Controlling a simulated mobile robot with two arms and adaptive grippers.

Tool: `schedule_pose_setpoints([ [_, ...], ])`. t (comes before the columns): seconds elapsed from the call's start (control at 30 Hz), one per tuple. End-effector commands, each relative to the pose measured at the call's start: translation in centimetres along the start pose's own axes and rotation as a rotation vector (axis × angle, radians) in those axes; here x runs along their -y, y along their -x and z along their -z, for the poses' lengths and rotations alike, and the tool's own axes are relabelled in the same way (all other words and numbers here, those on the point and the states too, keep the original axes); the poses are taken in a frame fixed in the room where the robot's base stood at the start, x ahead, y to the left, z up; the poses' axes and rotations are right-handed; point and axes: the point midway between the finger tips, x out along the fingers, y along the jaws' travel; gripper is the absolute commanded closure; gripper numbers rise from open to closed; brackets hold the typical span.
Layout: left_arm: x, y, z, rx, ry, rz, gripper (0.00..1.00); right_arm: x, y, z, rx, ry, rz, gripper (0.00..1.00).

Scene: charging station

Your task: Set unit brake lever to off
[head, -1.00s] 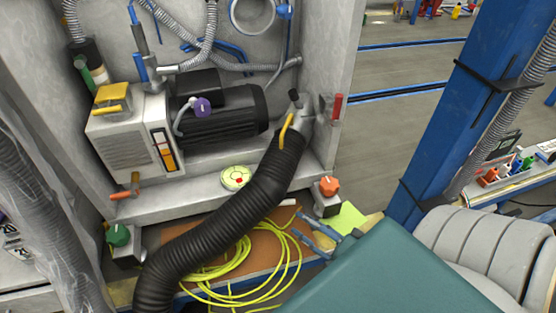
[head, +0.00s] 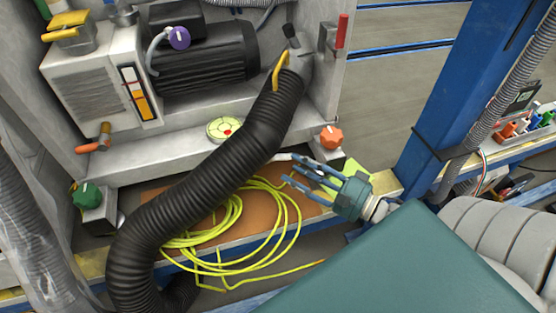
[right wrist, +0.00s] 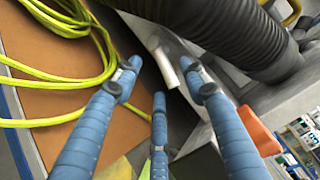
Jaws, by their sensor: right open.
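Several handles show, and I cannot tell for certain which is the unit brake lever. A red-handled lever (head: 342,31) stands upright on the right edge of the grey unit. An orange lever (head: 95,144) sticks out leftward at the unit's lower left, and a yellow handle (head: 68,23) sits on top of the white box. My right gripper (head: 294,171) is open and empty, below the red lever and just left of the orange knob (head: 331,137). In the right wrist view its blue fingers (right wrist: 160,74) are spread apart. My left gripper is not in view.
A thick black hose (head: 205,182) crosses the unit's front, left of my right gripper. A coiled yellow cable (head: 235,215) lies on the brown board below. A blue post (head: 455,95) stands at the right. A green knob (head: 86,195) sits at lower left.

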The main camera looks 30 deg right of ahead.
Motion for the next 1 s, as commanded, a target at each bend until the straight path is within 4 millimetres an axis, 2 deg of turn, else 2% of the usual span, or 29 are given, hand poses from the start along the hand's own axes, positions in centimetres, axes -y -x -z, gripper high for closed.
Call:
schedule_pose_setpoints([
  [0.03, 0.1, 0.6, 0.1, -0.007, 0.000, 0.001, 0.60, 0.0, -1.2, 0.0, 0.003, 0.002, 0.006, 0.58],
  [0.2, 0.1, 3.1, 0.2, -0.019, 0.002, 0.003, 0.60, 0.0, -4.3, 0.0, 0.001, 0.002, 0.004, 0.58],
  [0.33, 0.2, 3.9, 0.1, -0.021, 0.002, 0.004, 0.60, -0.1, -6.0, 0.0, 0.001, 0.002, 0.002, 0.58],
  [0.5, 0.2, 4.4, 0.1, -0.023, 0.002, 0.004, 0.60, -0.1, -6.9, 0.0, -0.001, 0.001, 0.000, 0.58],
  [0.77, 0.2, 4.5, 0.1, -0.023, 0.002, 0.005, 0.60, -0.1, -7.0, 0.0, -0.001, 0.001, -0.001, 0.58],
  [1.0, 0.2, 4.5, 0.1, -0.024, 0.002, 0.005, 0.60, -0.1, -7.0, 0.0, -0.001, 0.001, 0.000, 1.00],
])
